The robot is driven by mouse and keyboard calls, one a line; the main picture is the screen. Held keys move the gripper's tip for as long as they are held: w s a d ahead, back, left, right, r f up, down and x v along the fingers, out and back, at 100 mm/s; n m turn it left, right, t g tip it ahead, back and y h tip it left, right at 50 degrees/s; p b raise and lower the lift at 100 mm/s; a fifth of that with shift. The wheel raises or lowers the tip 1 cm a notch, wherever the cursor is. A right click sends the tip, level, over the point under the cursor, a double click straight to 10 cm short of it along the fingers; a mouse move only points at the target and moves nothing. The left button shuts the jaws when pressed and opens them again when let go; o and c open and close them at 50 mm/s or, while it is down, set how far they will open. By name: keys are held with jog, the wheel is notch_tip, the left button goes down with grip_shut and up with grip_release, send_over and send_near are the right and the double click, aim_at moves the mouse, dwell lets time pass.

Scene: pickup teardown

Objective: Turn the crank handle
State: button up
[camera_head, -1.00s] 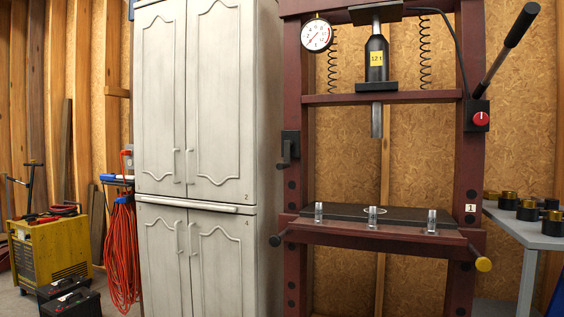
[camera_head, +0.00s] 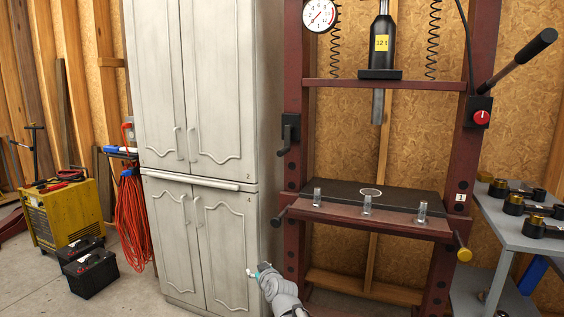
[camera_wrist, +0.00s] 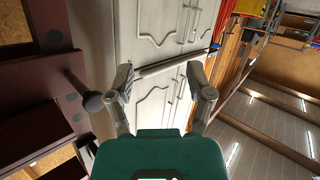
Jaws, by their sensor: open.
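A dark crank handle (camera_head: 287,140) is mounted on the left post of the dark red shop press (camera_head: 292,190). A second handle with a black knob (camera_head: 279,219) sticks out lower, at the left of the press bed. A black knob (camera_wrist: 95,101) on a rod shows left of my fingers in the wrist view. My gripper (camera_head: 257,270) is low in the head view, in front of the cabinet and below the press bed's left end. Its fingers (camera_wrist: 160,78) are spread apart with nothing between them, and it touches neither handle.
A white cabinet (camera_head: 215,90) stands close left of the press. A long black-gripped lever (camera_head: 520,60) and a yellow-ended knob (camera_head: 464,254) are on the press's right. A grey table (camera_head: 510,235) stands further right. Floor (camera_head: 120,295) is free at lower left.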

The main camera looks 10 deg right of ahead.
jog(key=w+d+r+m+t+h+p, duration=0.1)
jog(key=w+r+t+h+p, duration=0.2)
jog(key=r, duration=0.6)
jog(key=w+r+m+t+h+p, duration=0.1)
jog(key=w+r+t+p, duration=0.15)
jog(key=r+p, duration=0.55)
jog(key=m+h+p, duration=0.5)
jog(key=m+h, duration=0.1)
jog(key=h, duration=0.4)
send_near(282, 152)
jog(key=shift+s+a+f+t, duration=0.15)
jog(key=shift+s+a+f, duration=0.1)
jog(key=shift+f, duration=0.35)
jog(key=shift+s+a+f+t, duration=0.1)
jog(key=shift+a+f, duration=0.15)
jog(key=shift+f, duration=0.35)
jog(key=p+x, duration=0.4)
jog(key=x, duration=0.9)
jog(key=shift+w+d+r+p, duration=0.1)
jog(key=shift+w+d+p, duration=0.05)
jog(key=shift+w+p, duration=0.25)
grip_shut()
